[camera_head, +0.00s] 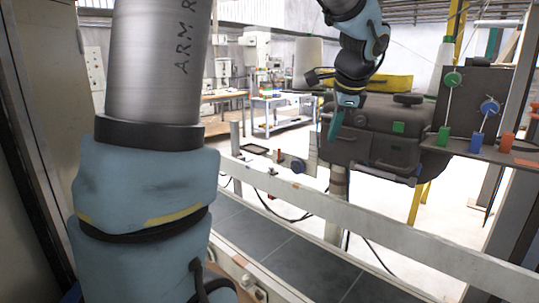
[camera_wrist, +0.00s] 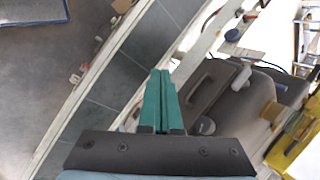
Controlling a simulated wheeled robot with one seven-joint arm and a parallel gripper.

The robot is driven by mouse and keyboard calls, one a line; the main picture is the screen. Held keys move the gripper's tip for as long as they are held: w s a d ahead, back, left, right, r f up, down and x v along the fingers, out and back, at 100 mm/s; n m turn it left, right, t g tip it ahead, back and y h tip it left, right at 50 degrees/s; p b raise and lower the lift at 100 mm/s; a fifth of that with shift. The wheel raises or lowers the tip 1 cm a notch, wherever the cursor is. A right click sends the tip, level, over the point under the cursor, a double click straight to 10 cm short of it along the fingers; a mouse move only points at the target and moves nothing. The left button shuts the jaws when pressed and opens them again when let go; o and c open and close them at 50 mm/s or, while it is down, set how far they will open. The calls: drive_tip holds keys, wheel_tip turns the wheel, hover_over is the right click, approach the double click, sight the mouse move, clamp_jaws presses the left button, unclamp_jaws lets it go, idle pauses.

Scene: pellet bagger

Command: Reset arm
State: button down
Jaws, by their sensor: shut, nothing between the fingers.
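My gripper (camera_head: 336,122) shows in the head view at upper right, hanging from my blue and black arm with its green fingers pointing down. It is in front of the dark grey machine housing (camera_head: 390,128) and above the pale rail. In the wrist view my gripper's green fingers (camera_wrist: 160,75) lie side by side, shut with nothing between them. Below them in that view are the dark tiled strip (camera_wrist: 135,65) and the rail, with the dark housing (camera_wrist: 225,95) to the right. I cannot tell whether the fingertips touch the housing.
A pale rail (camera_head: 400,238) crosses in front of the housing. A panel with green and blue knobs (camera_head: 452,79) and a shelf with small coloured blocks (camera_head: 506,142) stand at right. Work tables (camera_head: 285,100) stand farther back. A yellow post (camera_head: 418,205) rises behind the rail.

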drive_tip(key=s+a+f+n+g, duration=0.1)
drive_tip(key=s+a+f+n, duration=0.3)
drive_tip(key=a+f+n, duration=0.1)
drive_tip(key=s+a+f+n+g, duration=0.1)
drive_tip(key=s+a+f+n, duration=0.3)
drive_tip(key=a, duration=0.5)
drive_tip(key=s+a+f+n+g+h, duration=0.1)
drive_tip(key=s+a+f+n, duration=0.3)
drive_tip(key=a+f+n, duration=0.4)
drive_tip(key=shift+n+g, duration=0.4)
drive_tip(key=c, duration=1.6)
unclamp_jaws()
